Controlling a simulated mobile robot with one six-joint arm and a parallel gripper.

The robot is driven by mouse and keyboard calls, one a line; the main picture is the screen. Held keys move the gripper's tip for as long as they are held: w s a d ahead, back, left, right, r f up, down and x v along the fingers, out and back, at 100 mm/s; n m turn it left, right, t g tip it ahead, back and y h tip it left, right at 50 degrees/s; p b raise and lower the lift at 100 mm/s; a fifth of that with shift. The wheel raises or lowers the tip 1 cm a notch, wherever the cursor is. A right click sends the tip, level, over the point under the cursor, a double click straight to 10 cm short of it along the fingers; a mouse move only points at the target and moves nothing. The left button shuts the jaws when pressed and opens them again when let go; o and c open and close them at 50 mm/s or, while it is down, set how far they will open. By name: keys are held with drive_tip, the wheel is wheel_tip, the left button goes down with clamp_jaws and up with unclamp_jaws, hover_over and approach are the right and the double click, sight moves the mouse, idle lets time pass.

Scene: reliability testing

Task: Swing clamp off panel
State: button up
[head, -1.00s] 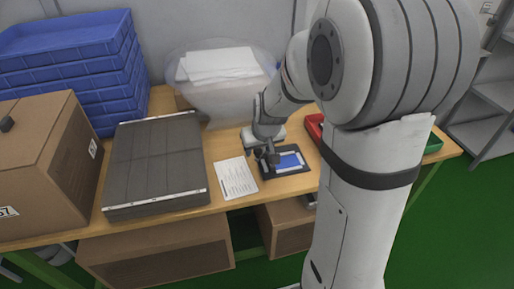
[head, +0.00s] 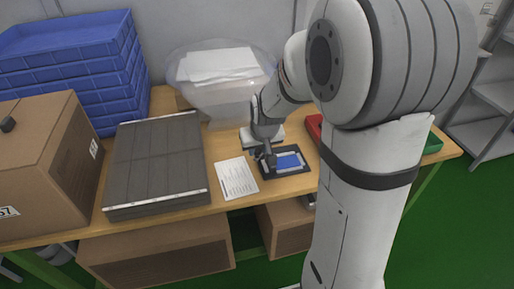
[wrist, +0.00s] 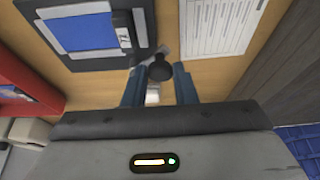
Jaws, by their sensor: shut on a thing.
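The blue panel (head: 288,161) lies in a dark frame (head: 297,171) on the wooden bench; it also shows at the upper left of the wrist view (wrist: 75,34). The clamp (wrist: 159,71) shows in the wrist view as a dark round knob with metal parts around it, beside the frame's near right corner. My gripper (wrist: 158,87) has its blue fingers on either side of the knob and is shut on the clamp's handle. In the head view my gripper (head: 263,159) is at the panel's left edge and hides most of the clamp.
A printed sheet (head: 236,178) lies left of the frame, then a grey slatted case (head: 157,167). A red bin (head: 314,127) stands to the right, partly behind my arm. A clear tub (head: 222,95) stands behind. Blue crates (head: 75,65) and a cardboard box (head: 45,165) fill the left.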

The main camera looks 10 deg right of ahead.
drive_tip(key=shift+w+a+f+m+h+b, duration=0.1)
drive_tip(key=shift+w+a+m+h+b, duration=0.2)
drive_tip(key=shift+m, duration=0.25)
drive_tip(key=shift+w+a+f+m+h+b, duration=0.1)
drive_tip(key=shift+w+m+h+b, duration=0.1)
drive_tip(key=shift+m+b, duration=0.3)
drive_tip(key=m+b, duration=0.1)
drive_tip(key=b, duration=0.1)
drive_tip(key=w+m+b, duration=0.1)
drive_tip(key=shift+a+f+m+h+b, duration=0.15)
drive_tip(key=shift+a+m+h+b, duration=0.1)
drive_tip(key=shift+a+h+b, duration=0.15)
drive_tip(key=m+b, duration=0.1)
drive_tip(key=w+m+h+b, duration=0.1)
drive_tip(key=shift+w+a+g+b, duration=0.1)
drive_tip(key=shift+a+g+b, duration=0.1)
drive_tip(key=shift+g+b, duration=0.1)
drive_tip(key=shift+w+r+m+g+h+b, duration=0.15)
drive_tip(key=shift+w+r+m+b, duration=0.2)
drive_tip(key=shift+m, duration=0.35)
drive_tip(key=shift+w+m+g+h+b, duration=0.15)
drive_tip(key=shift+m+b, duration=0.25)
drive_tip(key=shift+m, duration=0.3)
drive_tip(key=o, duration=1)
drive_tip(key=shift+a, duration=0.1)
drive_tip(key=p+v, duration=0.1)
drive_tip(key=v, duration=0.6)
drive_tip(key=shift+r, duration=0.35)
